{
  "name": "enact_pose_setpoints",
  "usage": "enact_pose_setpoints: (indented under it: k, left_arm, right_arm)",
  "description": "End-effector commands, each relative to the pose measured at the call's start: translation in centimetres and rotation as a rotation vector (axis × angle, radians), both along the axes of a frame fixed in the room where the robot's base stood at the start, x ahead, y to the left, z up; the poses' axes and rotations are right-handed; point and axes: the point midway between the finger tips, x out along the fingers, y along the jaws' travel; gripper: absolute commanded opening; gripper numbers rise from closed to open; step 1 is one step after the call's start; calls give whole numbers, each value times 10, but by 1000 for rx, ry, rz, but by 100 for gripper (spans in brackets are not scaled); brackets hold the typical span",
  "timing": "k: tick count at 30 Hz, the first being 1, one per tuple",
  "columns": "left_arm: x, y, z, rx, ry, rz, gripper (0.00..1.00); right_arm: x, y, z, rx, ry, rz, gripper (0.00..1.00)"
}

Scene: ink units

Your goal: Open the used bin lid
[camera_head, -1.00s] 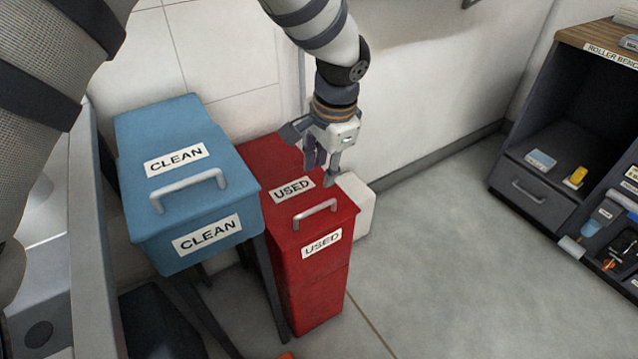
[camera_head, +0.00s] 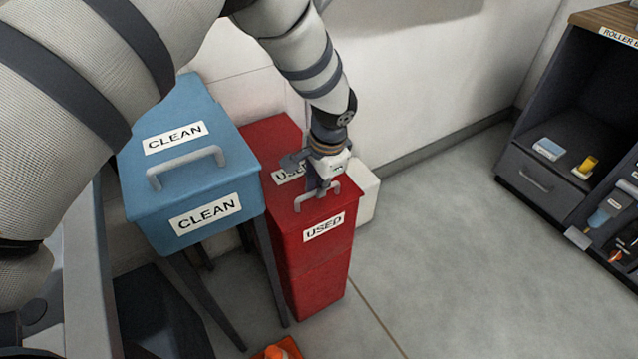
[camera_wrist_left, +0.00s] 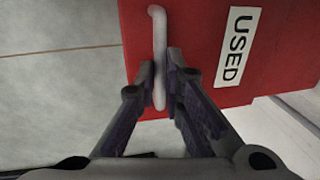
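The red used bin (camera_head: 317,272) stands on the floor with its lid (camera_head: 262,138) lying down on it. White labels read USED on lid and front. A pale grey bar handle (camera_head: 304,200) is near the lid's front edge. My left gripper (camera_head: 322,192) is at this handle, pointing down, and hides part of the lid label. In the left wrist view the fingers (camera_wrist_left: 160,80) are on both sides of the handle (camera_wrist_left: 158,28), close against it, and look shut on it. The lid (camera_wrist_left: 190,50) fills the top there. My right gripper is not in view.
A blue clean bin (camera_head: 200,150) stands on legs close to the left of the red bin. A white box (camera_head: 367,195) is behind the red bin at its right. A dark shelf unit (camera_head: 560,150) is at the right. The floor between is clear.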

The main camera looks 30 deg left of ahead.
Motion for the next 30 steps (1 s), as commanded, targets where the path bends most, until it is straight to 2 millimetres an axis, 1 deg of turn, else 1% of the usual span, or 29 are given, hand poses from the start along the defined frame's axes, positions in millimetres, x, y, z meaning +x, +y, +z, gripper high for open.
enact_pose_setpoints:
  k: [7, 11, 14, 20, 24, 30]
  left_arm:
    - [0, 0, 0, 0, 0, 0, 0]
    - [4, 7, -1, 0, 1, 2, 0]
    - [12, 21, -3, 0, 2, 3, 0]
    - [36, 63, -7, -1, 4, 6, 0]
    - [53, 93, -8, -1, 4, 6, 0]
    - [72, 125, -7, 0, 4, 3, 0]
  right_arm:
    - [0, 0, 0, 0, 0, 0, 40]
    - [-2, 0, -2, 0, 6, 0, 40]
    - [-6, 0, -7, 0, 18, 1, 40]
    - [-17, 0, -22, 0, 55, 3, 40]
    - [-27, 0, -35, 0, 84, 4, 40]
    - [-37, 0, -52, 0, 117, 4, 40]
